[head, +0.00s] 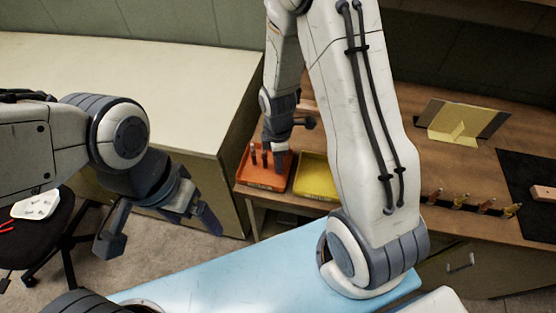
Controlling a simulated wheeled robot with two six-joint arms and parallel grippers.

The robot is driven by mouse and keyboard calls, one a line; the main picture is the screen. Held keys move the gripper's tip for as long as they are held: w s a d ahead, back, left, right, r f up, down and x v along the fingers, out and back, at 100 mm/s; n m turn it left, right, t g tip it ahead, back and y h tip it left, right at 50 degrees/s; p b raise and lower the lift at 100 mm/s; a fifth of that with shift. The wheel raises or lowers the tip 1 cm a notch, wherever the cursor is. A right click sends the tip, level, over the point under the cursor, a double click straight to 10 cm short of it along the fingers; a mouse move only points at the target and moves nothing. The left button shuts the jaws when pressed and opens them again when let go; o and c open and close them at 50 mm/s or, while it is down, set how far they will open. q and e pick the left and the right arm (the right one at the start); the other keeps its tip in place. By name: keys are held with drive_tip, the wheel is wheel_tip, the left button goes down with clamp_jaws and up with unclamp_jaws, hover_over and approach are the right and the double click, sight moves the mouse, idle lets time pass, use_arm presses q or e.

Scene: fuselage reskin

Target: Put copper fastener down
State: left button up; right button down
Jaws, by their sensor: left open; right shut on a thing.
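My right gripper (276,155) points down over the orange tray (262,182) on the wooden bench, with its fingertips low at the tray's inside. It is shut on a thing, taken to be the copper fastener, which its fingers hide. Small dark reddish fasteners (254,154) stand in the tray just left of the fingers. My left gripper (160,226) is open and empty at the left, above the floor and apart from the bench.
A yellow tray (317,178) sits just right of the orange one. Several fasteners (460,200) stand in a row along the bench's front edge. A yellow bracket (455,125) and a black mat (530,190) lie further right. My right arm hides the middle of the bench.

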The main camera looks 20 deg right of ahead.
drive_tip(key=shift+f, duration=0.2)
drive_tip(key=c, duration=0.7)
unclamp_jaws()
drive_tip(key=shift+r, duration=0.1)
wheel_tip(320, 180, up, 12)
drive_tip(key=shift+f+b, duration=0.2)
drive_tip(key=shift+b, duration=0.1)
drive_tip(key=shift+a+r, duration=0.1)
drive_tip(key=shift+r, duration=0.2)
drive_tip(key=s+a+r+m, duration=0.2)
drive_tip(key=s+a, duration=0.2)
drive_tip(key=s, duration=0.2)
drive_tip(key=s+a+r+m, duration=0.2)
drive_tip(key=s+a+m, duration=0.1)
drive_tip(key=s, duration=0.3)
drive_tip(key=s+a+r+m+y, duration=0.1)
drive_tip(key=s+a+r+m, duration=0.1)
drive_tip(key=s+a, duration=0.3)
drive_tip(key=shift+s+a+r+m, duration=0.1)
drive_tip(key=shift+s+r+m, duration=0.2)
drive_tip(key=shift+s+m, duration=0.35)
drive_tip(key=shift+w, duration=0.1)
